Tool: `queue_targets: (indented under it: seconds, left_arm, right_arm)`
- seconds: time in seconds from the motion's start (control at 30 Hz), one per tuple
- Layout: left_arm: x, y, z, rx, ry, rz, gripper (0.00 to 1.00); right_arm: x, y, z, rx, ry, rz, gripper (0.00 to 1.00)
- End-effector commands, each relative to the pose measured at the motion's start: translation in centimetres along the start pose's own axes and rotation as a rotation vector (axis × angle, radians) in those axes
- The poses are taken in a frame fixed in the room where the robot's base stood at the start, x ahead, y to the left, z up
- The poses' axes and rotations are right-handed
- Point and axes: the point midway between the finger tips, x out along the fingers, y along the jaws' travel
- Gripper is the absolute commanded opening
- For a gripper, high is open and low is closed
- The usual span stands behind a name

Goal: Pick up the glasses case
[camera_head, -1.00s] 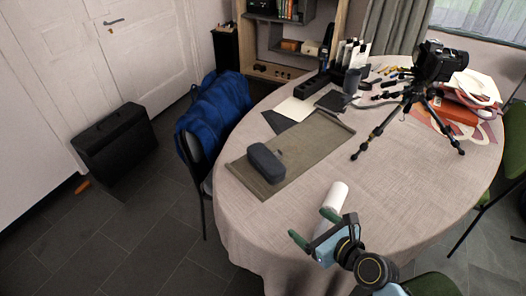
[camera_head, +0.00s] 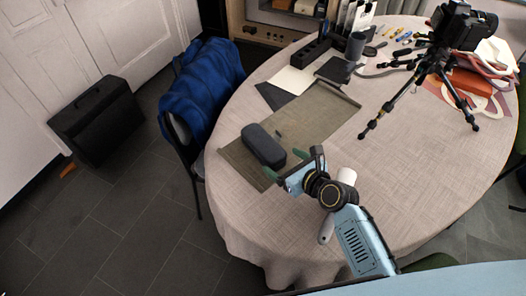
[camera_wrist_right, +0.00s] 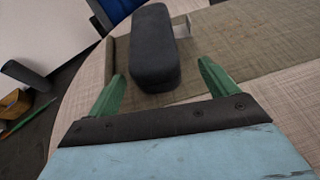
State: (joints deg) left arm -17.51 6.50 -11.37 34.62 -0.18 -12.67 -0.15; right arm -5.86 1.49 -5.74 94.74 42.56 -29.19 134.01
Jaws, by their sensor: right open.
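The dark grey glasses case (camera_head: 263,145) lies on the olive mat (camera_head: 325,105), near the mat's front left end. In the right wrist view the case (camera_wrist_right: 153,45) stretches away from me, ahead of the gripper. My right gripper (camera_head: 285,165) is open and empty, just in front of the near end of the case. In the right wrist view its two green fingertips (camera_wrist_right: 160,85) stand wide apart, one on each side of the case's near end. Contact with the case cannot be told. My left gripper is not in view.
A white cylinder (camera_head: 346,176) is partly hidden behind my right arm. A chair with a blue jacket (camera_head: 203,85) is left of the table.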

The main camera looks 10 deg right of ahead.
Motion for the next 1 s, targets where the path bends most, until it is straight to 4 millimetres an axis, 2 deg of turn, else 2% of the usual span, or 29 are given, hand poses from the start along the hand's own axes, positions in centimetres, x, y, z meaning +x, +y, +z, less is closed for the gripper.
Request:
queue_targets:
  seconds: [0.13,0.33,0.5,0.67,1.0]
  left_arm:
    - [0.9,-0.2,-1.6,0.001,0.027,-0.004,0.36]
    - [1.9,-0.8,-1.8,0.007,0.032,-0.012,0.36]
    - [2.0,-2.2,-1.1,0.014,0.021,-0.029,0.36]
    - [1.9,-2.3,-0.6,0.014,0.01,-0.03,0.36]
    - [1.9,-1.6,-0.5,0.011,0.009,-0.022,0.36]
  right_arm:
    - [1.8,0.4,-0.3,-0.001,-0.002,0.001,0.85]
    - [4.6,0.7,-0.4,-0.001,-0.002,0.0,0.85]
    - [5.2,0.7,-0.4,-0.001,0.0,0.0,0.85]
    - [5.2,0.7,-0.3,0.0,0.0,0.0,0.84]
    - [5.1,0.7,-0.3,0.0,0.0,0.0,0.4]
